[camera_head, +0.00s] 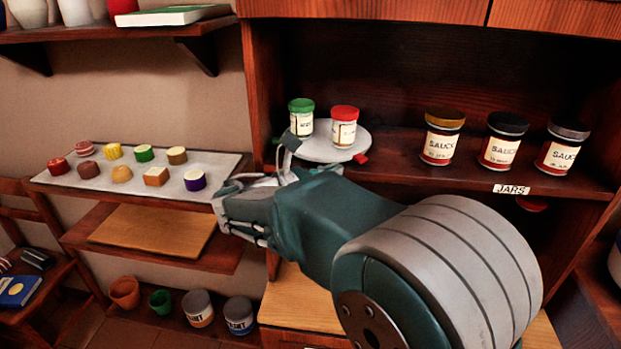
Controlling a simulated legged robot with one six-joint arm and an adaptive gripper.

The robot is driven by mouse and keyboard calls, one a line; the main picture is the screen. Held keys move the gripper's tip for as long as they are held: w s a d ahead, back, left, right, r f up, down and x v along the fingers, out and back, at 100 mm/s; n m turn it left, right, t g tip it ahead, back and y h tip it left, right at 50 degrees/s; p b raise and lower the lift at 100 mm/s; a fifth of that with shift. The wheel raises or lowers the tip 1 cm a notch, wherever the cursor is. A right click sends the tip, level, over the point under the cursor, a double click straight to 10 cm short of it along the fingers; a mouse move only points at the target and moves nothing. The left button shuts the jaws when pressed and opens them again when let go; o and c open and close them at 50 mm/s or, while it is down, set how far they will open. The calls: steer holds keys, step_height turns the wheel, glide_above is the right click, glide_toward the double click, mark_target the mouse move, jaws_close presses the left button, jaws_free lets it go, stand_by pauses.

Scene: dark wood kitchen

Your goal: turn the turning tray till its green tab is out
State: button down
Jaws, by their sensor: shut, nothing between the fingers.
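The turning tray (322,151) is a pale grey round plate on the shelf at the upper middle. A jar with a green lid (301,118) and a jar with a red lid (344,126) stand upright on it. A red tab (361,158) shows at its right front edge. I see no green tab; part of the tray's front left rim is hidden behind my fingers. My gripper (288,154) is shut and empty at the tray's front left edge. I cannot tell whether it touches the tray.
Several sauce jars (441,137) stand to the right on the same shelf, above a JARS label (511,189). The cabinet's upright side (259,85) stands left of the tray. A flat tray of small coloured pieces (112,178) lies further left. The shelf's back is dark.

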mark_target(360, 162)
steer(key=x, duration=0.4)
steer(key=shift+d, duration=0.15)
steer(key=shift+d, duration=0.1)
steer(key=d+n+t+y, duration=0.1)
steer(key=w+d+n+t+y, duration=0.1)
steer(key=t, duration=0.1)
steer(key=shift+d, duration=0.3)
steer(key=shift+w+d+n+t+y, duration=0.35)
steer(key=shift+n+t+y, duration=0.15)
steer(key=shift+n+y, duration=0.15)
steer(key=shift+w+d+n+t+y, duration=0.25)
steer(key=shift+d+n+t+y, duration=0.15)
steer(key=shift+n+t+y, duration=0.2)
steer(key=shift+a, duration=0.1)
